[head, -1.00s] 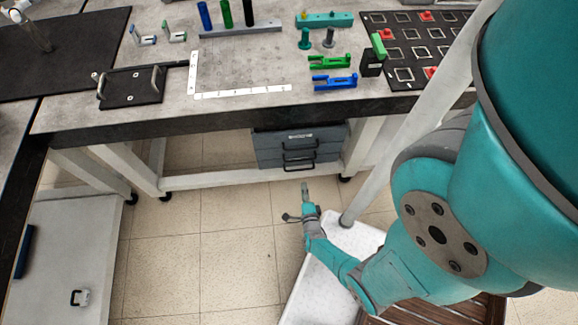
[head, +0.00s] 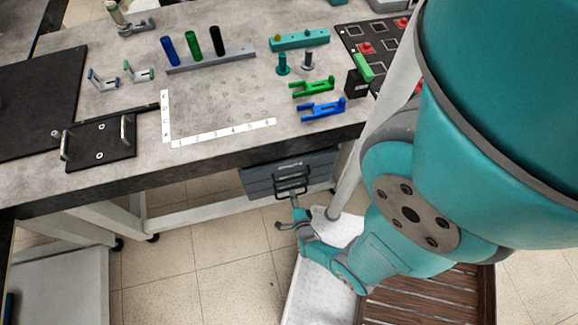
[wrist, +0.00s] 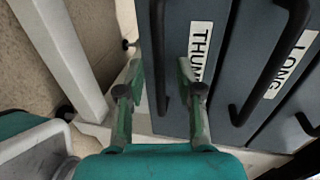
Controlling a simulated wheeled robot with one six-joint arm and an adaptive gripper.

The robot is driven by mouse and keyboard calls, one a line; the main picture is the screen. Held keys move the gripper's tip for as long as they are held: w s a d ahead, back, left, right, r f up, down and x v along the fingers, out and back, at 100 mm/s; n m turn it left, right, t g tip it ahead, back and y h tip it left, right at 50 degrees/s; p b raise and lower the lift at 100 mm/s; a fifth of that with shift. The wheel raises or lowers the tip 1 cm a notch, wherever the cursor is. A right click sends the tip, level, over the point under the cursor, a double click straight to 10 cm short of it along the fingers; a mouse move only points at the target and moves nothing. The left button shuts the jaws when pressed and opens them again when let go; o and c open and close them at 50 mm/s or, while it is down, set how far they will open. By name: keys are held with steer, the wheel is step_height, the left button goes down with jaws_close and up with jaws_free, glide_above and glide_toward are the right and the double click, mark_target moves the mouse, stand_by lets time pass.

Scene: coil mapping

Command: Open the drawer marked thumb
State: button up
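The drawer marked thumb (wrist: 212,90) is a dark grey-blue front in the wrist view, with a partly visible white label (wrist: 200,45) reading "THUM". Its black bar handle (wrist: 158,60) lies left of the label. My gripper (wrist: 162,85) is open, with its green fingers on either side of that handle in the picture. I cannot tell how deep the handle sits between them, and no grip shows. In the head view my gripper (head: 296,203) is at the front of the drawer unit (head: 262,178), under the table, overlapping its handles.
A drawer marked "LONG" (wrist: 299,90) with its own black handle is to the right in the wrist view. A white table leg (wrist: 62,50) stands at left. The tabletop (head: 225,110) above carries several parts. Tiled floor (head: 225,280) is open left of my arm.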

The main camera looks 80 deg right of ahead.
steer(key=shift+w+d+f, duration=0.1)
steer(key=shift+w+d, duration=0.05)
steer(key=shift+d, duration=0.2)
jaws_close()
steer(key=shift+a, duration=0.1)
